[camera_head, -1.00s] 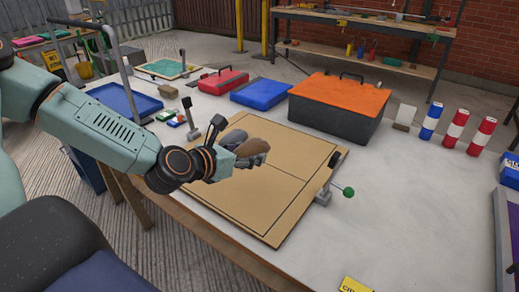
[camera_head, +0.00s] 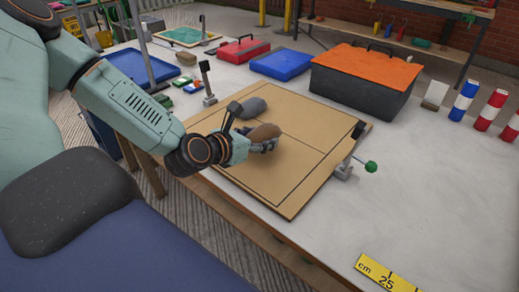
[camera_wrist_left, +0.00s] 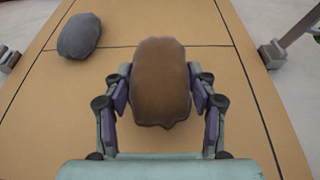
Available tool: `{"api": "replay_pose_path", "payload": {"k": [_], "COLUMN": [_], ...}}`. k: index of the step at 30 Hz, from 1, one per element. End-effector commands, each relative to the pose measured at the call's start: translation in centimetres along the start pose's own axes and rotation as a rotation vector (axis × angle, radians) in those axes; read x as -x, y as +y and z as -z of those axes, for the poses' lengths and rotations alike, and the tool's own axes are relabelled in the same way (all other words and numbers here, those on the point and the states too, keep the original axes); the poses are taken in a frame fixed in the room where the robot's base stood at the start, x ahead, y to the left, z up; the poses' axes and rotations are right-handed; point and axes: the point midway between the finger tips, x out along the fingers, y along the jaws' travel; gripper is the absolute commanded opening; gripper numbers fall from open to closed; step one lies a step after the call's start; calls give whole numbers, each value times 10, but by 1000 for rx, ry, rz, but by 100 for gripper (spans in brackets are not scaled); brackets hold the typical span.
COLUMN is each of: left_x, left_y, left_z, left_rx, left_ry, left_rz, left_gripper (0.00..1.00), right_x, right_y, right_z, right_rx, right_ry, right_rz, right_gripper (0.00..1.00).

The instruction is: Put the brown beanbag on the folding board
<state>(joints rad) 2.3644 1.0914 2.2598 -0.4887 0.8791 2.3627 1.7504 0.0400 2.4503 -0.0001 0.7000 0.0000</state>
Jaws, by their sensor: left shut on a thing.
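The brown beanbag (camera_head: 264,132) is between the fingers of my left gripper (camera_head: 262,146), which is shut on it. In the left wrist view the beanbag (camera_wrist_left: 162,82) sits between both fingers, over the tan folding board (camera_wrist_left: 240,100). The folding board (camera_head: 305,118) lies flat on the table, with dark lines on its face. I cannot tell whether the beanbag touches the board. A grey beanbag (camera_head: 252,107) lies on the board beyond the gripper; it also shows in the left wrist view (camera_wrist_left: 79,36). My right gripper is not in view.
A clamp with a green knob (camera_head: 370,167) is at the board's right edge, another clamp (camera_head: 207,82) at its far left. Behind stand an orange-topped box (camera_head: 365,80) and a blue case (camera_head: 281,64). A yellow ruler (camera_head: 385,275) lies in front. The table's right side is mostly clear.

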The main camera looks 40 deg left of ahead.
Motion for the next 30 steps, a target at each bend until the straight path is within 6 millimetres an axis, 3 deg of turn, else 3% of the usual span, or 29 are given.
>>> {"api": "replay_pose_path", "payload": {"k": [1,6,21,22,30], "left_x": [-5,-12,-14,-14,-14], "left_y": [0,0,0,0,0], "left_z": [10,24,28,29,28], "left_rx": [-6,-5,-2,-1,-1], "left_ry": [1,-1,-3,0,0], "left_rz": [1,0,0,0,0], "left_gripper": [6,6,6,59,80], "right_x": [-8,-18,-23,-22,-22], "right_y": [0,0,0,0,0], "right_z": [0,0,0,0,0], "right_rx": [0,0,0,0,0], "right_ry": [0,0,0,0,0], "right_rz": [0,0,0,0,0], "right_gripper": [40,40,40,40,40]}}
